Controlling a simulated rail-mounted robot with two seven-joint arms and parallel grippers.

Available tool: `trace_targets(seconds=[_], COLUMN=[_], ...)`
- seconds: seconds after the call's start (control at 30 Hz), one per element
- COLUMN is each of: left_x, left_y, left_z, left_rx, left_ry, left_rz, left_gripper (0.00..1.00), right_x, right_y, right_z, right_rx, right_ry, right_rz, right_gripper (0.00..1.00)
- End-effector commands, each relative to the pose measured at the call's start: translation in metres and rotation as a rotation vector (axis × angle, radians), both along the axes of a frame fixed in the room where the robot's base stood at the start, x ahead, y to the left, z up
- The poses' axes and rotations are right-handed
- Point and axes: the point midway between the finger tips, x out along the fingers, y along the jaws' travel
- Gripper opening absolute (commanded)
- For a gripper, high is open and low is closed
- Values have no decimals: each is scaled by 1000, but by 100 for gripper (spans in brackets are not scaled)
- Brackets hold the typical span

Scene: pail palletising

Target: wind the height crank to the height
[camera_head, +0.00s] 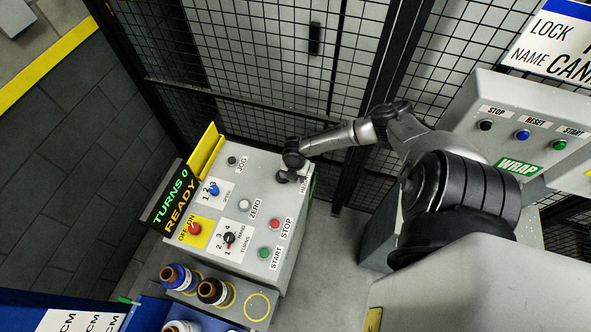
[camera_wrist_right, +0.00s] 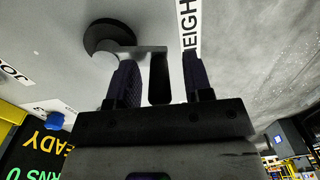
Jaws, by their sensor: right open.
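The height crank (camera_head: 283,177) is on the top right of the grey control panel (camera_head: 230,258), beside a partly covered label. In the right wrist view it shows a dark round hub (camera_wrist_right: 105,36), a light arm and a dark upright handle (camera_wrist_right: 158,80). My right gripper (camera_head: 290,168) is over the crank. In the wrist view its two dark fingers (camera_wrist_right: 160,85) stand open on either side of the handle, with gaps showing. The display (camera_head: 172,198) reads "TURNS 0" and "READY". My left gripper is not in view.
The panel carries several knobs and buttons, including a red stop button (camera_head: 274,224) and a green start button (camera_head: 264,252). A mesh fence (camera_head: 270,60) stands behind. A WRAP box (camera_head: 520,130) is at the right. Spools (camera_head: 212,291) stand in front of the panel.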

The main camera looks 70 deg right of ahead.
Motion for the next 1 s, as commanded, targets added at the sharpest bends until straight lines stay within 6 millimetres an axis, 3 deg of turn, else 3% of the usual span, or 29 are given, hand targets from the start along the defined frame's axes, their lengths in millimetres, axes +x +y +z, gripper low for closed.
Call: trace_targets(seconds=[0.6,0.8,1.0], left_x=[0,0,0], left_y=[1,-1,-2], left_z=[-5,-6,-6], left_rx=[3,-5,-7], left_ry=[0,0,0], left_rz=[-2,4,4], left_gripper=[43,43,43], right_x=[2,2,2], right_y=[-1,-1,-1], right_z=[106,127,134], right_rx=[-4,-2,-2], right_ry=[0,1,1], right_rz=[2,0,-1], right_gripper=[46,46,46])
